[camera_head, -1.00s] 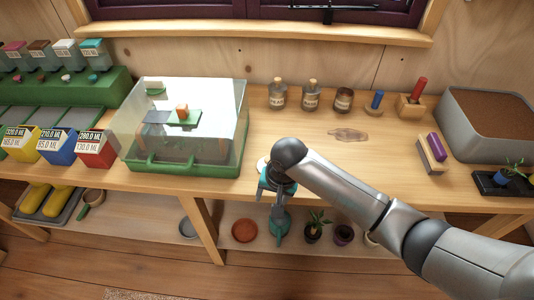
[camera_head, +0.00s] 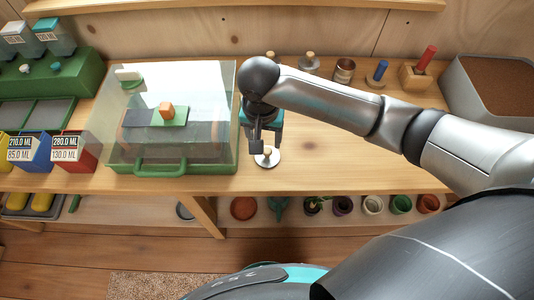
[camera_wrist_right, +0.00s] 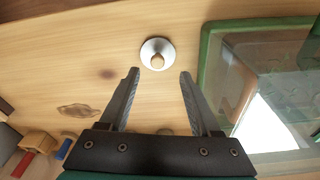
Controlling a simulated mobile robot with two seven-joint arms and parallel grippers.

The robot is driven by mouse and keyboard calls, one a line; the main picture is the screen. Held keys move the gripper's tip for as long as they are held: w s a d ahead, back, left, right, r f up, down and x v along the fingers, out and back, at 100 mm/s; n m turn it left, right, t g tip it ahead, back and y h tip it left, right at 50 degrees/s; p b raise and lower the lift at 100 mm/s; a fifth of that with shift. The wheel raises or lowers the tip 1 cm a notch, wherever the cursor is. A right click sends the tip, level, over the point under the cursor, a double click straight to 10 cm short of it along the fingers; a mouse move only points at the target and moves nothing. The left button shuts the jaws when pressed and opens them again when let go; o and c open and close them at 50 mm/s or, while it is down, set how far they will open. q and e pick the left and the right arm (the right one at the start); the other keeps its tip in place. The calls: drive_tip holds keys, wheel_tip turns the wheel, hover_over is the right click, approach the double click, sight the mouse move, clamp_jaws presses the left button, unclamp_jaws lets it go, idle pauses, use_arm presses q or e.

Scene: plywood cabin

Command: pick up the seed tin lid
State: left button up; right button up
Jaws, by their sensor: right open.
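The right wrist view also shows the lid (camera_wrist_right: 157,53) flat on the wood, knob up, just beyond my fingertips. My right gripper (camera_head: 257,147) is above the bench, close to the lid. In the right wrist view my right gripper (camera_wrist_right: 159,74) is open and empty, its fingers pointing towards the lid, with the knob roughly centred between them. My left gripper is out of view.
The green case (camera_head: 170,168) with a clear cover stands close to the left of my right gripper. A soil planter (camera_head: 495,90) is at the right. The bench right of the lid is clear.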

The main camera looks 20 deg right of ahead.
sight(268, 151)
drive_tip(key=f, duration=0.3)
drive_tip(key=w+f, duration=0.1)
drive_tip(key=shift+d+f+b, duration=0.25)
drive_tip(key=shift+f+b, duration=0.1)
drive_tip(key=shift+b, duration=0.05)
drive_tip(key=f, duration=0.2)
drive_tip(key=f+b, duration=0.1)
drive_tip(key=f, duration=0.1)
drive_tip(key=shift+w+d, duration=0.3)
drive_tip(key=shift+d, duration=0.1)
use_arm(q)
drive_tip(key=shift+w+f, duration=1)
use_arm(e)
drive_tip(key=shift+f, duration=0.1)
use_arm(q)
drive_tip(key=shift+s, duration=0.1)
use_arm(e)
clamp_jaws()
